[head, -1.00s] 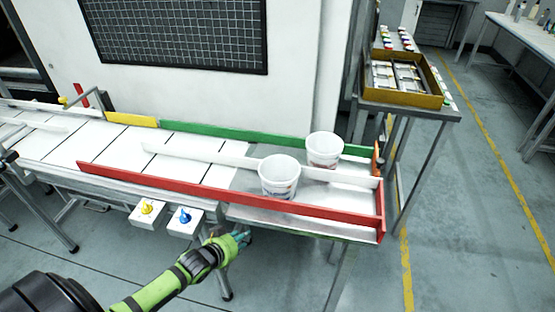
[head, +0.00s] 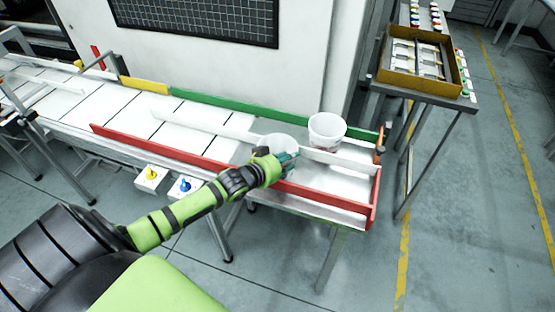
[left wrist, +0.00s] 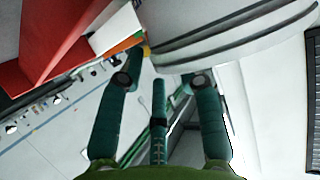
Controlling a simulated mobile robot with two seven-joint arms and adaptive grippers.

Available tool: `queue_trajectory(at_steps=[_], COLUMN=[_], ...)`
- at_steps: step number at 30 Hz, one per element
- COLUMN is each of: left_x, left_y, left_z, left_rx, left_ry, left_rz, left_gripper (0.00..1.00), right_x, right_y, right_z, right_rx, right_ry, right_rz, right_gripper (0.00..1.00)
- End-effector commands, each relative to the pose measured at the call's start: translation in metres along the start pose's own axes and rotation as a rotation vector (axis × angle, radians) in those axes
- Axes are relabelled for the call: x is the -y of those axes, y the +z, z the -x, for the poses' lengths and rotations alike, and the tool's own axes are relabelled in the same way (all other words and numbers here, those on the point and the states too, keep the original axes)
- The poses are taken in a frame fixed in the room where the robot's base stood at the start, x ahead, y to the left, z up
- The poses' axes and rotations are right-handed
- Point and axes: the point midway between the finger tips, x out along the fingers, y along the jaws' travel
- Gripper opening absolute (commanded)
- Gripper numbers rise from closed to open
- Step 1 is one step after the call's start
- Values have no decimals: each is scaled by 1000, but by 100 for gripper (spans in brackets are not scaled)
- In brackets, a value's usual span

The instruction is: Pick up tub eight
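Two white tubs stand in the lanes at the right end of the conveyor. The nearer tub (head: 274,141) is in the front lane, partly hidden by my left gripper (head: 286,159); the farther tub (head: 326,131) is in the back lane. I cannot read a number on either. My left gripper is at the near side of the nearer tub, above the red rail. In the left wrist view its teal fingers (left wrist: 160,78) are spread apart, and a white ridged tub (left wrist: 235,35) fills the top just beyond the tips. Contact is unclear. My right gripper is not in view.
A red rail (head: 340,198), a white divider (head: 345,161) and a green rail (head: 230,112) bound the lanes. Blue (head: 186,184) and yellow (head: 152,173) knobs sit at the front edge. A side table carries a yellow-brown tray (head: 455,85). Floor at right is clear.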

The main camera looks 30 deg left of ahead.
Motion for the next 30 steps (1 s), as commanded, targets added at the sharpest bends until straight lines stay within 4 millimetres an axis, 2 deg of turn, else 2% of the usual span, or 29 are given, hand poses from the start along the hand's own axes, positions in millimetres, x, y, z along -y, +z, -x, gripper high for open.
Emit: queue_trajectory(at_steps=[6,14,15,17,18,30], left_x=[0,0,0,0,0,0], left_y=[-1,0,0,0,0,-2], left_z=[-22,-24,-24,-24,-24,-24], left_rx=[-1,0,0,0,0,-1], left_ry=[0,1,1,1,1,0], left_rz=[2,0,0,0,0,0], left_gripper=[36,36,32,8,0,0], right_x=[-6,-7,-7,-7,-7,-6], right_y=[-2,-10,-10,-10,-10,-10], right_z=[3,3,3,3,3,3], right_rx=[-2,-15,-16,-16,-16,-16], right_ry=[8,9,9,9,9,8], right_rz=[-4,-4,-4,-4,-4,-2], right_gripper=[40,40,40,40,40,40])
